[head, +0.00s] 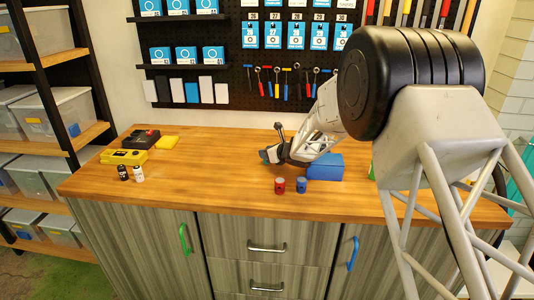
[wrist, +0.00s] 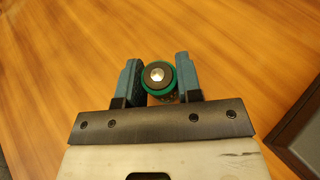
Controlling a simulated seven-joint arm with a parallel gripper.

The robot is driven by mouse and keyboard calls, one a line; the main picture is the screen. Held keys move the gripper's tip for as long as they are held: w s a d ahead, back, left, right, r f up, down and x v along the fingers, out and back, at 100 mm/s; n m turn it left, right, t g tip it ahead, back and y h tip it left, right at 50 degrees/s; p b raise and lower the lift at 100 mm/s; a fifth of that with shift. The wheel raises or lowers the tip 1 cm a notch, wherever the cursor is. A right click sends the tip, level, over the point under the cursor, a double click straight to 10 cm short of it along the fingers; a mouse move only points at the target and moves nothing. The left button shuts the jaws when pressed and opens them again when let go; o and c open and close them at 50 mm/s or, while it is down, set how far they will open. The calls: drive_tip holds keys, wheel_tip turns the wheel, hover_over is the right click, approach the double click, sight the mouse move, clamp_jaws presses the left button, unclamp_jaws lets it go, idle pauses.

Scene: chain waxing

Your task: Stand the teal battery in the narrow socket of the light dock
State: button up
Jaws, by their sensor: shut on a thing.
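In the wrist view, the teal battery (wrist: 159,82) sits between the two fingers of my gripper (wrist: 160,80). Its round end, with a bright metal centre and dark ring, faces the camera, and its lower part is hidden. In the head view my gripper (head: 266,155) is over the middle of the bench, with the battery not clearly visible there. A yellow dock-like block (head: 124,157) and a black one with a red mark (head: 140,138) stand at the bench's left. I cannot tell which is the light dock; their sockets are too small to make out.
A black bottle (head: 123,173) and a white one (head: 138,174) stand before the yellow block. A yellow pad (head: 168,142) lies beside the black block. A red can (head: 279,185), blue can (head: 301,186) and blue box (head: 325,167) are right of centre. The bench (head: 215,175) is clear left of my gripper.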

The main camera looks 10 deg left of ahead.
drive_tip(key=shift+f, duration=0.15)
drive_tip(key=o, duration=0.9)
drive_tip(key=shift+o, duration=0.2)
drive_tip(key=shift+v, duration=0.85)
drive_tip(key=shift+r+v, duration=0.2)
drive_tip(key=shift+v, duration=5)
drive_tip(key=shift+w+r, duration=0.1)
